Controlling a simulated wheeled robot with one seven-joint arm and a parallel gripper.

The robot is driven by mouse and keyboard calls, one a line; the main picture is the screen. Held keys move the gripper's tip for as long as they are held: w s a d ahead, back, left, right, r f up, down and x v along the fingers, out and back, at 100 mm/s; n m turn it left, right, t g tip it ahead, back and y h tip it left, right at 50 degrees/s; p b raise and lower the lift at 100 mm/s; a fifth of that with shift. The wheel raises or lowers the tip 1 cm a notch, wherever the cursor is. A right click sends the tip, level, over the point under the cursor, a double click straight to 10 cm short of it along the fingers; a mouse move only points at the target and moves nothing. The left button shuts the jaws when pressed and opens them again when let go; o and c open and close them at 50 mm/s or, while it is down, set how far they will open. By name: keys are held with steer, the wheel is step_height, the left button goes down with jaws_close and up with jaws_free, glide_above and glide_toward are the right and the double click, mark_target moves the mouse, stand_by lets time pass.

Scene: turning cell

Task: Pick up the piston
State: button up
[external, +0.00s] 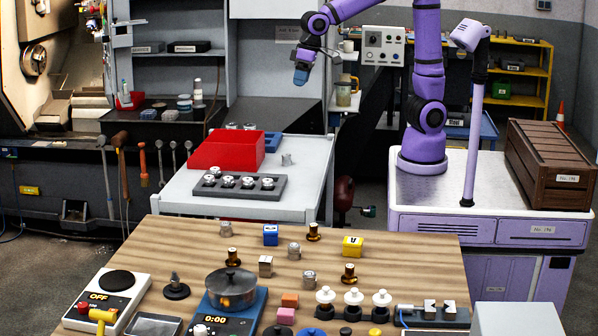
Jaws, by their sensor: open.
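My gripper (301,77) is in the upper middle of the external view, pointing down with its blue tip, open, with nothing seen in it. It is high above the pale cart. A small metal part (287,159), which looks like a piston, sits by itself on the cart top, below my gripper and well apart from it. A grey tray (276,192) on the cart holds several similar round-topped metal parts (248,182). I cannot tell for sure which one is the piston.
A red bin (225,155) and a blue box (272,141) stand on the cart near the lone part. The wooden table (190,255) in front is crowded with small metal cylinders, blocks and a pot (232,288). A wooden crate (548,165) stands at the right.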

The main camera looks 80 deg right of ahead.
steer(key=w+a+f, duration=0.3)
steer(key=a+f, duration=0.3)
steer(key=a, duration=0.5)
steer(key=g+h, duration=0.1)
steer(key=g, duration=0.1)
glide_toward(294, 245)
steer(key=shift+w+a, duration=0.4)
steer(key=shift+a, duration=0.1)
steer(key=shift+s+a+f, duration=0.1)
steer(key=shift+a+f, duration=0.05)
steer(key=shift+f, duration=0.5)
step_height(294, 245, down, 4)
steer(key=shift+f, duration=0.15)
steer(key=shift+s+d+f, duration=0.1)
steer(key=shift+d+f, duration=0.1)
steer(key=shift+f, duration=1.2)
steer(key=shift+s+d+f, duration=0.1)
steer(key=shift+d+f, duration=0.1)
steer(key=shift+f, duration=1.25)
steer(key=c, duration=1.1)
